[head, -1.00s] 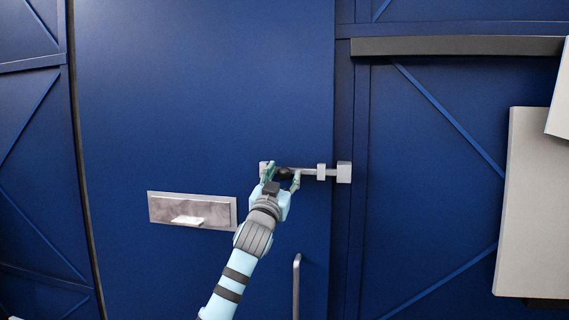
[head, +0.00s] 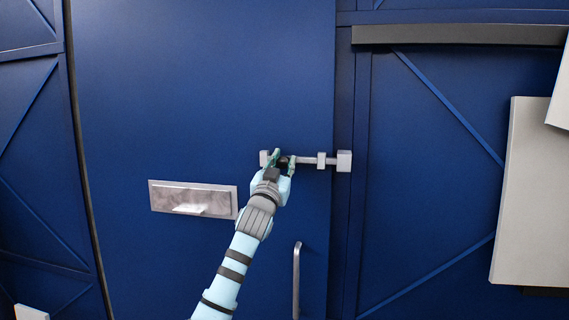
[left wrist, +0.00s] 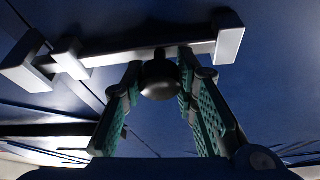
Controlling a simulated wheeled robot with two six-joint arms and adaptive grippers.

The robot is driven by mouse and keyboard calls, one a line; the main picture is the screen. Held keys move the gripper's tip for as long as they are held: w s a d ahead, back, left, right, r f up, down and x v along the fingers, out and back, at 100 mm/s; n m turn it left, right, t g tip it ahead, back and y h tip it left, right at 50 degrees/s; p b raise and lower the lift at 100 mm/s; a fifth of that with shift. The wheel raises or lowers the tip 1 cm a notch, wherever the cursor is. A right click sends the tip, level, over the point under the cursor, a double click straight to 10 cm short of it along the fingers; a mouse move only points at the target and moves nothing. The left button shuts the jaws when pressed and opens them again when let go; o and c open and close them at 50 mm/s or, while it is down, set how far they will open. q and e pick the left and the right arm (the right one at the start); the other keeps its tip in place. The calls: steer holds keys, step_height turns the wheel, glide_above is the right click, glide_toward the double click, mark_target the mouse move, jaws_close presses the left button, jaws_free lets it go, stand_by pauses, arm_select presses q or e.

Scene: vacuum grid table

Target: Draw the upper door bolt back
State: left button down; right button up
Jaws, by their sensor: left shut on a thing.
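The door bolt is a pale grey bar (head: 307,161) lying level across the blue door (head: 200,90) in the head view. It runs from a left block (head: 264,158) through a guide (head: 321,161) to a keeper block (head: 344,161) on the frame; the bar shows between guide and keeper. My left gripper (head: 284,162) is shut on the bolt's black knob. In the left wrist view the round knob (left wrist: 159,78) sits between the green-padded fingers, under the bar (left wrist: 150,48). My right gripper is not in view.
A metal plate with a small ledge (head: 192,199) is on the door left of my arm. A vertical door handle (head: 297,280) is below the bolt, right of my arm. Pale panels (head: 530,190) stand at the far right. The door face around the bolt is clear.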

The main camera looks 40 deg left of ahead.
arm_select(q)
steer(key=s+a, duration=0.2)
steer(key=a, duration=0.1)
steer(key=shift+a+r+p, duration=0.1)
steer(key=shift+a+p, duration=0.15)
steer(key=shift+p, duration=0.15)
steer(key=c, duration=1.6)
jaws_free()
steer(key=o, duration=0.3)
steer(key=shift+a, duration=0.1)
steer(key=shift+o, duration=0.3)
steer(key=shift+s+a, duration=0.2)
steer(key=v, duration=1.2)
